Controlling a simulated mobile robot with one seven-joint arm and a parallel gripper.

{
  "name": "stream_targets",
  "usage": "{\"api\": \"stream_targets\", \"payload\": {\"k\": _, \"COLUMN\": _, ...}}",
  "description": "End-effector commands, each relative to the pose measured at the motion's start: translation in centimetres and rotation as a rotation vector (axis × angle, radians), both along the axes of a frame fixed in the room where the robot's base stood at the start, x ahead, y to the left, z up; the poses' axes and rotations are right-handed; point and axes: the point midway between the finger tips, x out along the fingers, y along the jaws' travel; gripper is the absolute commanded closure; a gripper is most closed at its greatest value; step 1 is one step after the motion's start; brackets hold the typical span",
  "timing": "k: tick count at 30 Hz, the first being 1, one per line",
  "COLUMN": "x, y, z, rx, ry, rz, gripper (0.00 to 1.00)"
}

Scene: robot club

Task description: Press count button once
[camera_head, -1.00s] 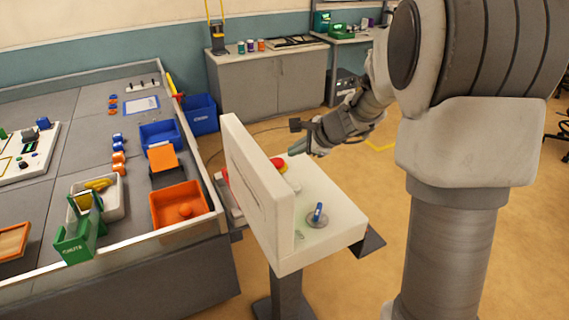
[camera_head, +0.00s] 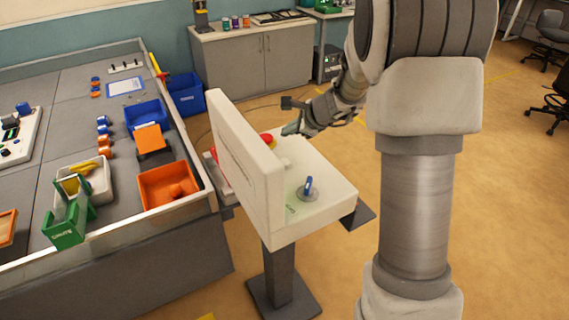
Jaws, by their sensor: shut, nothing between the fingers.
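A white control box (camera_head: 325,207) stands on a dark post, with a raised white panel (camera_head: 245,150) along its left side. On its top are a red button (camera_head: 266,139) with a yellow base at the far end, a pale round button (camera_head: 285,163) in the middle, and a blue lever (camera_head: 308,187) on a grey disc at the near end. Which one is the count button cannot be read. My gripper (camera_head: 289,130) is shut and empty, at the far end of the box, just right of the red button. Whether its tips touch anything cannot be told.
A large grey table (camera_head: 80,100) with an orange bin (camera_head: 168,187), a blue bin (camera_head: 146,114) and a green stand (camera_head: 70,222) lies left. A blue crate (camera_head: 186,95) and a grey cabinet (camera_head: 255,58) are behind. The floor right of the box is open.

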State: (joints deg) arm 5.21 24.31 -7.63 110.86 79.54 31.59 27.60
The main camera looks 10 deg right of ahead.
Motion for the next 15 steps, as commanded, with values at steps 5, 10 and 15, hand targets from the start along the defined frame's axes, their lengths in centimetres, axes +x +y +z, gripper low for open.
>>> {"api": "stream_targets", "payload": {"k": 5, "x": 0.0, "y": 0.0, "z": -3.0, "rx": -0.001, "ry": 0.002, "rz": 0.001, "gripper": 1.00}}
{"api": "stream_targets", "payload": {"k": 10, "x": 0.0, "y": 0.0, "z": -5.6, "rx": -0.001, "ry": 0.001, "rz": 0.000, "gripper": 1.00}}
{"api": "stream_targets", "payload": {"k": 15, "x": 0.0, "y": 0.0, "z": -7.0, "rx": -0.001, "ry": 0.000, "rz": 0.001, "gripper": 1.00}}
